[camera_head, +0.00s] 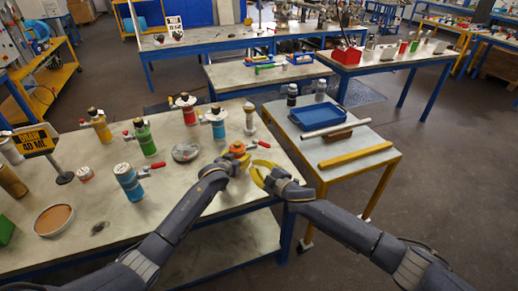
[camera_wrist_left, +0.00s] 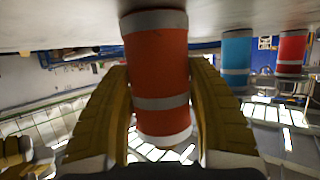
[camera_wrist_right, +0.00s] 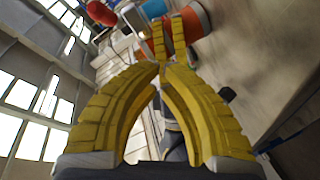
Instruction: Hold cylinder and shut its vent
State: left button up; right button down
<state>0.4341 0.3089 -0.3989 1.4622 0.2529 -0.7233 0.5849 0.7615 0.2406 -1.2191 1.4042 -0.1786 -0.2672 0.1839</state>
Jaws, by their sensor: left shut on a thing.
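An orange cylinder (camera_head: 238,148) with light bands stands upright near the right edge of the long table; a red lever handle (camera_head: 262,144) sticks out to the right by its top. My left gripper (camera_head: 236,162) is shut on the cylinder; the left wrist view shows its yellow fingers on both sides of the orange body (camera_wrist_left: 160,75). My right gripper (camera_head: 254,168) is just right of it, apart from the handle. In the right wrist view its fingertips (camera_wrist_right: 161,68) are close together with nothing seen between them; whether they touch is unclear. The red handle (camera_wrist_right: 101,13) is at the top left there.
A blue cylinder (camera_head: 129,184), a green cylinder (camera_head: 145,140) and several other vessels with red handles stand left on the table. A side table at right holds a blue tray (camera_head: 318,116) and a yellow bar (camera_head: 355,155).

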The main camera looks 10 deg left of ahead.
jog(key=s+r+t+h, duration=0.3)
jog(key=s+r+h, duration=0.1)
jog(key=h, duration=0.1)
send_near(256, 142)
jog(key=w+a+f, duration=0.1)
jog(key=w+a, duration=0.2)
jog(key=shift+w+d+f+t, duration=0.25)
jog(key=shift+w+d+t, duration=0.15)
jog(key=shift+w, duration=0.2)
dwell(0.4)
jog(key=shift+n, duration=0.3)
jog(key=shift+w+n+g+y, duration=0.15)
jog(key=shift+n+g+y, duration=0.25)
jog(key=shift+y, duration=0.1)
jog(key=shift+d+n+g+y, duration=0.1)
jog(key=shift+n+g+y, duration=0.3)
jog(key=shift+n+y, duration=0.1)
